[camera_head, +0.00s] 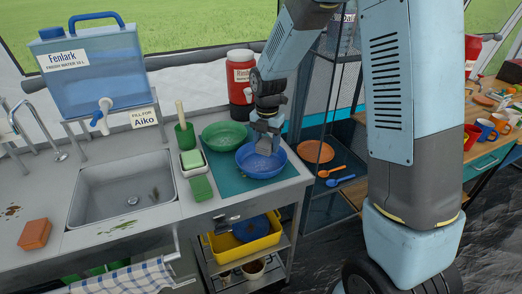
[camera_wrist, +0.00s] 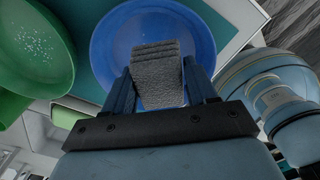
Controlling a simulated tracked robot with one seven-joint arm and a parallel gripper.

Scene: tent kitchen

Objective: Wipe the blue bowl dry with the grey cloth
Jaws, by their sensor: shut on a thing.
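The blue bowl (camera_head: 278,165) sits on a teal mat (camera_head: 226,183) at the right end of the metal counter. My gripper (camera_head: 265,142) points down over the bowl and is shut on the grey cloth (camera_head: 265,149). In the wrist view the cloth (camera_wrist: 158,75) hangs between the two fingers and lies over the inside of the blue bowl (camera_wrist: 110,40). Whether the cloth touches the bowl's surface is hard to tell. The bowl's near side is hidden behind my gripper in the wrist view.
A green bowl (camera_head: 223,134) stands just left of the blue bowl; light specks show inside it in the wrist view (camera_wrist: 38,48). A green cup with a brush (camera_head: 184,136), a green sponge (camera_head: 201,188) and the sink (camera_head: 122,195) lie farther left. A red jug (camera_head: 241,85) stands behind.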

